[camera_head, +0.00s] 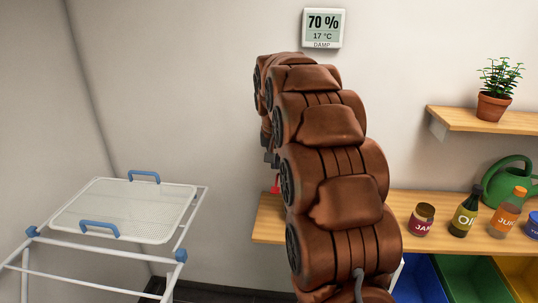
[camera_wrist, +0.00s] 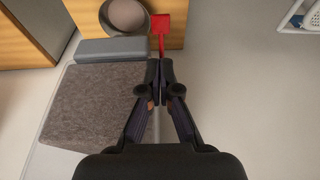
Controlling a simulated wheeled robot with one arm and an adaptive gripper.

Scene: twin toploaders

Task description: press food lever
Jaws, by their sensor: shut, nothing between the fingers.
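A red lever (camera_wrist: 160,24) with a flat square paddle and a thin stem shows at the top middle of the wrist view. A small part of it (camera_head: 276,184) shows in the head view, left of my arm. My gripper (camera_wrist: 160,70) is shut and empty, with its fingertips at the lower end of the red stem in the picture. I cannot tell whether they touch it. In the head view my arm hides most of the area around the lever, and only a dark bit of the gripper (camera_head: 271,158) shows.
The wrist view shows a round grey bowl (camera_wrist: 124,14), a grey block (camera_wrist: 112,49) and a grey-brown textured pad (camera_wrist: 90,105). A wooden shelf (camera_head: 268,222) holds jars and bottles, with coloured bins (camera_head: 465,278) below. A white drying rack (camera_head: 125,210) stands left.

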